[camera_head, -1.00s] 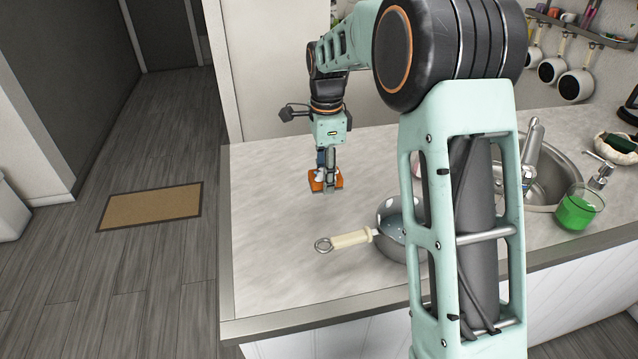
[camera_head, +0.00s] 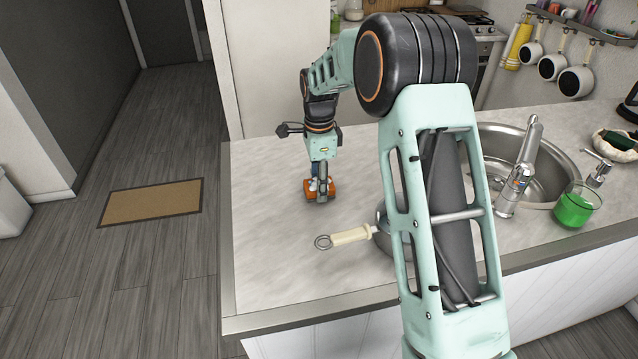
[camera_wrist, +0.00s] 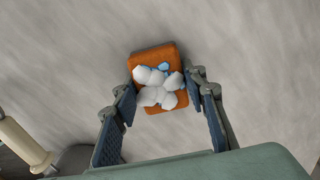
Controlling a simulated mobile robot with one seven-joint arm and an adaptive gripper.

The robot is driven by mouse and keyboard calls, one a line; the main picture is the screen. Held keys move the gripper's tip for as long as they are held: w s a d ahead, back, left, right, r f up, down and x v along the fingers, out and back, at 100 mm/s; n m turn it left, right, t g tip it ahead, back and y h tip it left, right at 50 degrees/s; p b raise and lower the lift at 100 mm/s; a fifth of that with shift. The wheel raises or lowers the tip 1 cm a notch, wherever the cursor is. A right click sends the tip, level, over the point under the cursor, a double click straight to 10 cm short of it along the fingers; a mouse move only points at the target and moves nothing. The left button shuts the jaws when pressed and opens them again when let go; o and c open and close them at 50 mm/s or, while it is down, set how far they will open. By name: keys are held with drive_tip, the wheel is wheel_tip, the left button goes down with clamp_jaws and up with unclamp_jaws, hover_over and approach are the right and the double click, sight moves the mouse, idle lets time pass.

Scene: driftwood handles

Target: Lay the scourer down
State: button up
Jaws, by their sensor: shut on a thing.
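The scourer (camera_head: 310,194) is a small orange block with white and pale blue lumps on its top. My gripper (camera_head: 321,188) points down over the left part of the grey counter and is shut on the scourer. In the wrist view the scourer (camera_wrist: 153,57) sits between the two fingers of my gripper (camera_wrist: 164,92), its far end sticking out beyond them. It is at or close above the counter (camera_wrist: 255,70); I cannot tell whether it touches. My fingers hide part of it in the head view.
A pot with a cream handle (camera_head: 350,236) stands in front and to the right, its body mostly behind my arm. The sink (camera_head: 545,150), tap (camera_head: 520,170) and a glass of green liquid (camera_head: 575,207) are further right. The counter left of the pot is clear.

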drive_tip(key=o, duration=1)
drive_tip(key=shift+f, duration=0.1)
